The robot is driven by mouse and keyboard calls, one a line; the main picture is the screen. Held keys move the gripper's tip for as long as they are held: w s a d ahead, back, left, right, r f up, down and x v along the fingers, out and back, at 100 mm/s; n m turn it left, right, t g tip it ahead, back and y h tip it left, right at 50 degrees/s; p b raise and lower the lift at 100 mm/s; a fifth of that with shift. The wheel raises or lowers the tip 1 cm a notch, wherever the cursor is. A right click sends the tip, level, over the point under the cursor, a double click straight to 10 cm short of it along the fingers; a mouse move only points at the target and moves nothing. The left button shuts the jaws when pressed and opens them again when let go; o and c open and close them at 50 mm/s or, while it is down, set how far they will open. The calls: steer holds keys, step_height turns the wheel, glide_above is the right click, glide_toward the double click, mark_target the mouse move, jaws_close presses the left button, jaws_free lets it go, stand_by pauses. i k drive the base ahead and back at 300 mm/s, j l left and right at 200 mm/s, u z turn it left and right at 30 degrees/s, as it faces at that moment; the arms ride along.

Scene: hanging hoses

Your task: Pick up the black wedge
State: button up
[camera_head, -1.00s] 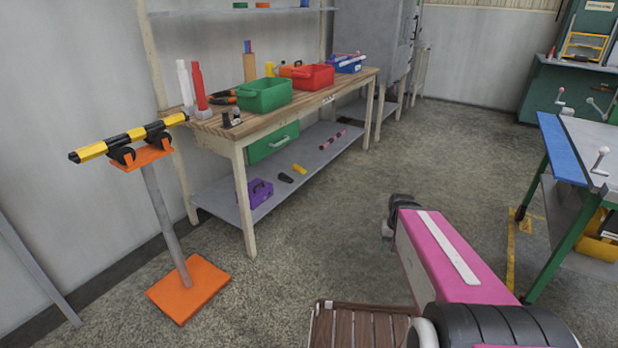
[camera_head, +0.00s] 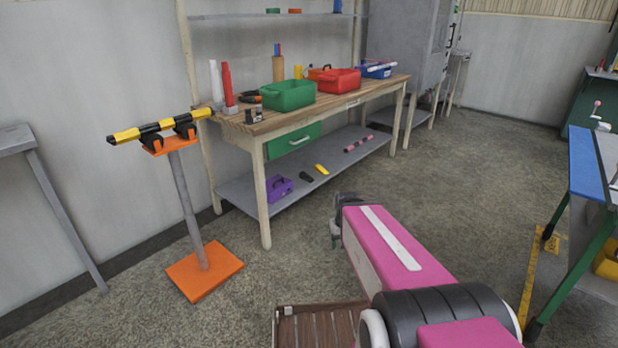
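A small black piece (camera_head: 306,177) lies on the grey lower shelf (camera_head: 262,201) of the wooden workbench, between a purple toolbox and a yellow piece. It looks like the black wedge, but it is too small to make out its exact shape. My gripper (camera_head: 335,238) is at the end of my pink arm, over the open floor in front of the bench. In the picture it shows below and to the right of the black piece, apart from it. The fingers are mostly hidden, so their opening cannot be made out.
The purple toolbox (camera_head: 279,189), yellow piece (camera_head: 321,169) and pink-black rod (camera_head: 358,145) share the shelf. An orange stand (camera_head: 205,271) holds a yellow-black bar at left. A green-legged table (camera_head: 571,250) stands at right. The floor between is clear.

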mark_target(303, 175)
steer(key=i+l+z, duration=0.25)
steer(key=i+z, duration=0.15)
steer(key=i, duration=0.2)
steer(key=i+l+z, duration=0.1)
steer(key=i+z, duration=0.25)
steer(key=i, duration=0.3)
steer(key=i+j+z, duration=0.1)
steer(key=i+z, duration=0.3)
steer(key=i, duration=0.2)
steer(key=i+l+u, duration=0.1)
steer(key=i, duration=0.35)
steer(key=i+l, duration=0.15)
steer(key=i, duration=0.3)
steer(key=i+u, duration=0.25)
steer(key=u, duration=0.2)
steer(key=i+l+u, duration=0.2)
steer(key=u, duration=0.25)
steer(key=i+l+u, duration=0.2)
steer(key=u, duration=0.25)
steer(key=i+l+u, duration=0.15)
steer(key=l+u, duration=0.15)
steer(key=u, duration=0.15)
steer(key=i+l+u, duration=0.15)
steer(key=l+u, duration=0.25)
steer(key=i+l+u, duration=0.1)
steer(key=l+u, duration=0.3)
